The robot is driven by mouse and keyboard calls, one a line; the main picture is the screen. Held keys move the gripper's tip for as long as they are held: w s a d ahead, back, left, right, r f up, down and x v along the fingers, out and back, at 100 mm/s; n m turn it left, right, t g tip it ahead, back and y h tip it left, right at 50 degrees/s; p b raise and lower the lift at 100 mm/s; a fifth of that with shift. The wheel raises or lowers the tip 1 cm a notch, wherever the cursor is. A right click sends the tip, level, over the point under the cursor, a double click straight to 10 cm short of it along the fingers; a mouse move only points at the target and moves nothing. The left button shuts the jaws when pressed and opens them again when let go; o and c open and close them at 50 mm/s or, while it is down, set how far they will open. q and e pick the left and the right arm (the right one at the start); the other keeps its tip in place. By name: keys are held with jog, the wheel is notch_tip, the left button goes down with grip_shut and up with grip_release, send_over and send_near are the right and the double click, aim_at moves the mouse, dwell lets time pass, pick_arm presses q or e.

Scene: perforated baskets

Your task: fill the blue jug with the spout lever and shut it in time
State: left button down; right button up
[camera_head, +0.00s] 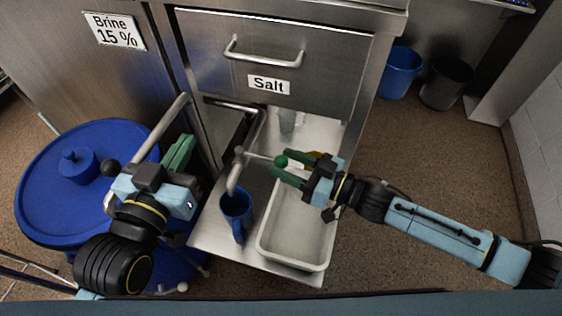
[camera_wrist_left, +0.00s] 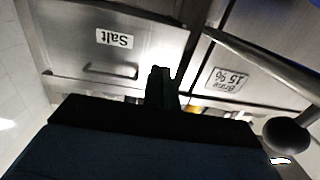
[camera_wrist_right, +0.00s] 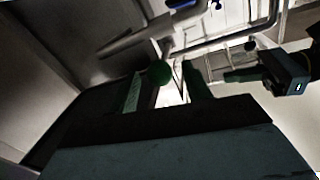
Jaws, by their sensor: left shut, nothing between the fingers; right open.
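The blue jug (camera_head: 237,214) stands upright on the steel shelf, under the mouth of the grey spout (camera_head: 235,175). The jug's inside is too dark and small to tell its level. The spout lever reaches right from the spout and ends in a green knob (camera_head: 281,161). My right gripper (camera_head: 283,163) is open at the lever, with its green fingers on either side of the knob. The knob (camera_wrist_right: 159,73) also shows between the fingers in the right wrist view. My left gripper (camera_head: 184,150) is shut and empty, left of and above the jug; its closed fingers show in the left wrist view (camera_wrist_left: 160,85).
A white tray (camera_head: 293,266) stands right of the jug. A blue lidded drum (camera_head: 60,205) is at the left. A long bar with a black ball (camera_head: 110,168) passes close to my left gripper. A drawer labelled Salt (camera_head: 310,60) is above the shelf. Two bins stand behind.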

pick_arm(q)
jog(key=shift+d+r+t, duration=0.15)
jog(key=shift+r+t, duration=0.35)
jog(key=shift+r, duration=0.2)
jog(key=shift+d+r+t, duration=0.1)
jog(key=shift+r+t, duration=0.4)
jog(key=shift+r, duration=0.2)
pick_arm(e)
jog(key=shift+x, duration=1.05)
grip_shut()
